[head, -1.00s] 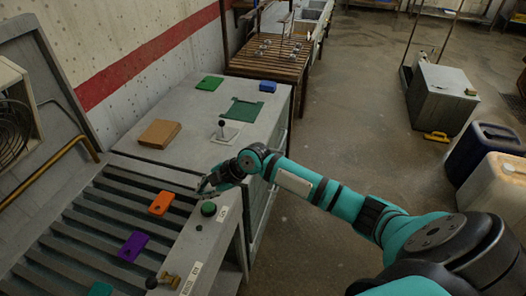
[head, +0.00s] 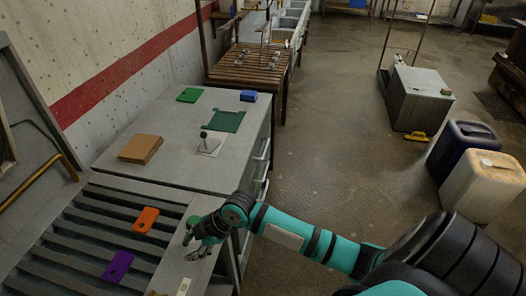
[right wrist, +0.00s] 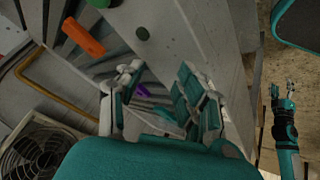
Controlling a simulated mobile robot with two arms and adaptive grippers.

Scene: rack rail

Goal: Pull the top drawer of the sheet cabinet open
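The sheet cabinet (head: 170,168) is the grey block left of centre in the head view. Its drawer front faces right, with a top drawer handle (head: 263,149) and a lower handle below it. The drawers look shut. My right gripper (head: 190,246) is over the conveyor's side rail, short of the cabinet's near end and apart from the handles. In the right wrist view its fingers (right wrist: 158,98) are spread with nothing held. My left gripper (right wrist: 284,86) shows small at the right of that view; its finger opening is unclear.
The roller conveyor (head: 75,245) carries an orange tag (head: 146,219) and a purple tag (head: 118,266). A green button (head: 193,221) is beside my right gripper. A brown block (head: 140,149) lies on the cabinet.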

